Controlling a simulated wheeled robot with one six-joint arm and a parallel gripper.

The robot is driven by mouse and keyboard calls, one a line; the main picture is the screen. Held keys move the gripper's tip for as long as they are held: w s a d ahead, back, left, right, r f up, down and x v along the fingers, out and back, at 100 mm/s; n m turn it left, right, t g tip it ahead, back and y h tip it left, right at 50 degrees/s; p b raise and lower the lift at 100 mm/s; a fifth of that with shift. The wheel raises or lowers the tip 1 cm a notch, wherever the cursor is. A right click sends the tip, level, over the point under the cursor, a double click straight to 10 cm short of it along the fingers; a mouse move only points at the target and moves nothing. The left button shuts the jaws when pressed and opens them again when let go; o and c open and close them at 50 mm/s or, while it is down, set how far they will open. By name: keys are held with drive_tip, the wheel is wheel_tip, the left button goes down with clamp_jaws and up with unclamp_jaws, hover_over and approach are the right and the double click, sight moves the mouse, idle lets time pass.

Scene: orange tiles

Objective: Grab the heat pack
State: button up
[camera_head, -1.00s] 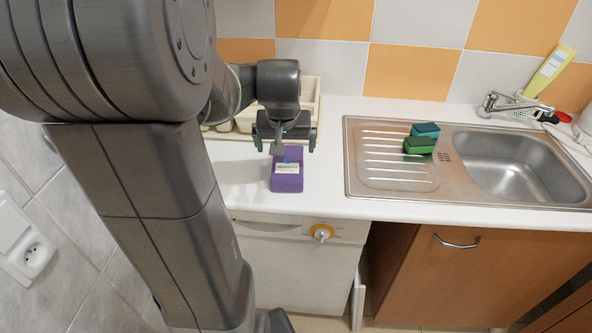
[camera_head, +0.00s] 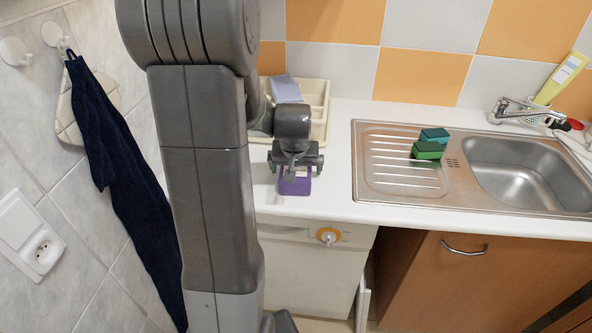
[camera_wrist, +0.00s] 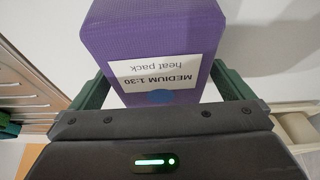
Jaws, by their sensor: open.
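The heat pack (camera_head: 294,186) is a purple block with a white label, lying on the white counter left of the sink. In the wrist view the heat pack (camera_wrist: 153,38) shows its label, "MEDIUM 1:30 heat pack", upside down, with a blue dot beside it. My gripper (camera_head: 296,168) is over the heat pack in the head view and hides part of it. In the wrist view my gripper (camera_wrist: 160,92) is open, with one green finger on each side of the pack's near end. I cannot tell whether the fingers touch it.
A cream tray (camera_head: 322,110) with compartments stands behind, against the tiles. A steel sink (camera_head: 520,172) with a ridged drainboard is at right, with green and teal sponges (camera_head: 428,148) on it. A dark blue towel (camera_head: 125,180) hangs on the left wall.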

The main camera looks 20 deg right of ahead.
drive_tip(key=shift+c, duration=0.4)
drive_tip(key=c, duration=1.2)
